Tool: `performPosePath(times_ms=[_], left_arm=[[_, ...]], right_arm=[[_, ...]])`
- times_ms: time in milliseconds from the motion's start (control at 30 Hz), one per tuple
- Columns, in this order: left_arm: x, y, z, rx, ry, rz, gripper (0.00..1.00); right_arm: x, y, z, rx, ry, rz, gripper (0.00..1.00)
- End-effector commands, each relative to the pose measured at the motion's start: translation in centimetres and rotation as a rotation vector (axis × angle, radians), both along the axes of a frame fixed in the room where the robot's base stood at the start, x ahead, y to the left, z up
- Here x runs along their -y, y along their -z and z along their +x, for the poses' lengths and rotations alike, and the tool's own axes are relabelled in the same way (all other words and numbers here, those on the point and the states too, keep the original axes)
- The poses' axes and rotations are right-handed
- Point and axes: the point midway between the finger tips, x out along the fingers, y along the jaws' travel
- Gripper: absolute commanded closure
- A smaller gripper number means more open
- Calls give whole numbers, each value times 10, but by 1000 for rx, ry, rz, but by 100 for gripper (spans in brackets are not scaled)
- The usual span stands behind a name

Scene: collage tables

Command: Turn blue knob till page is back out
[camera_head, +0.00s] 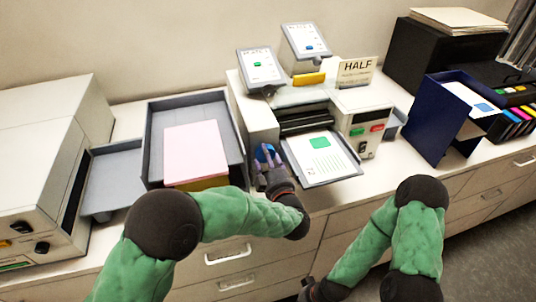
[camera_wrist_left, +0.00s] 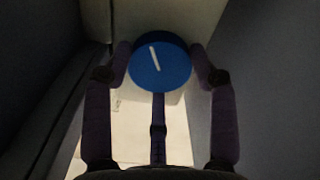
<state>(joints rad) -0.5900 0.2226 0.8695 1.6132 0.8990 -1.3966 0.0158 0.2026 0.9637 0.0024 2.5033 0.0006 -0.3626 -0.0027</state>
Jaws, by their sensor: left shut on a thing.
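The blue knob (camera_wrist_left: 160,62) is on the front of the white machine (camera_head: 257,118), with a white mark line tilted slightly off upright in the left wrist view. My left gripper (camera_head: 264,166) is shut on the knob, its purple fingers on both sides of it. In the head view the knob (camera_head: 265,153) is partly covered by the fingers. A white page (camera_head: 318,157) with a green block and printed lines lies on the grey output tray, just below the machine's dark rollers. My right gripper (camera_head: 312,291) is low at the bottom edge, too small and dark to read.
A grey tray (camera_head: 152,135) with pink paper stands left of my left gripper. A panel with green and red buttons (camera_head: 367,130) is right of the page. A navy file holder (camera_head: 428,115) stands further right. A sign reading HALF (camera_head: 357,72) stands behind.

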Motion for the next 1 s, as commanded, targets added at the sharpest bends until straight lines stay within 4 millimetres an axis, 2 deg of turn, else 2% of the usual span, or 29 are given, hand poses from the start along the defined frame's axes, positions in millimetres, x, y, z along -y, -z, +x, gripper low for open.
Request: performPosePath(times_ms=[400,900,933,1000], left_arm=[[-3,-6,2,-42,-11,156,75],[-3,-8,2,-41,-12,171,75],[-3,-9,2,-41,-12,171,39],[-2,-9,2,-41,-10,171,19]], right_arm=[[0,-14,0,0,0,0,100],[0,-14,0,0,0,0,100],[0,-14,0,0,0,0,100],[0,-14,0,0,0,0,100]])
